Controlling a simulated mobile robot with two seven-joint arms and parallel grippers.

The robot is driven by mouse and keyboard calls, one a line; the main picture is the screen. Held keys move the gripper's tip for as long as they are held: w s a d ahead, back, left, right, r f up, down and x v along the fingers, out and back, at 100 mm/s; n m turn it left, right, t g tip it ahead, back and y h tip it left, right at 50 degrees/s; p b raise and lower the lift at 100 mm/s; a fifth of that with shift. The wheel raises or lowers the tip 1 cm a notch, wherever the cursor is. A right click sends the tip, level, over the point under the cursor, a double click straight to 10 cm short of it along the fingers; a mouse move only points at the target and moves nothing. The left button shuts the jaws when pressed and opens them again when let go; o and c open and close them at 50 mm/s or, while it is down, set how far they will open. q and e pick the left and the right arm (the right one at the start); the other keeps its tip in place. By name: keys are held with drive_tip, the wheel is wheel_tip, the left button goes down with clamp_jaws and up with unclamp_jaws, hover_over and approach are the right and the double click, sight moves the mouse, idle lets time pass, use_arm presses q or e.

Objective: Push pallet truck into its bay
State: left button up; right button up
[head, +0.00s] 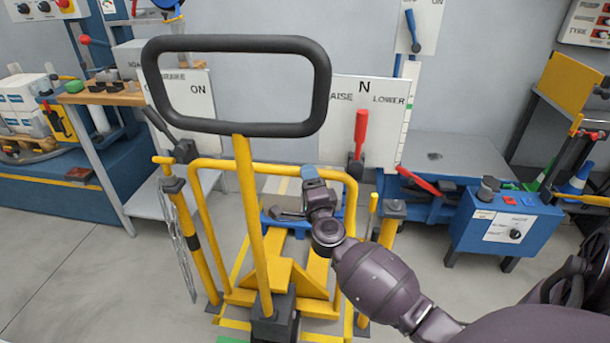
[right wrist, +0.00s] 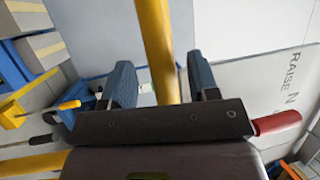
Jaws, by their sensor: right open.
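The yellow pallet truck (head: 263,215) stands upright in the middle of the head view, with a black loop handle (head: 236,43) on its long tiller. A yellow hoop (head: 200,200) rises behind the tiller. My right gripper (head: 310,176) is at the hoop's top bar, right of the tiller. In the right wrist view its two blue-grey fingers (right wrist: 158,72) are apart, with a yellow bar (right wrist: 154,40) running between them; I cannot tell whether they touch it. Short yellow posts (head: 187,235) flank the truck. My left gripper is not in view.
Behind the truck, a wall panel carries a red lever (head: 360,132) marked raise and lower; the lever also shows in the right wrist view (right wrist: 276,123). A workbench (head: 105,97) stands left and a blue control box (head: 505,225) right. Grey floor is open at front left.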

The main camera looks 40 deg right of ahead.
drive_tip(key=shift+x, duration=1.25)
clamp_jaws()
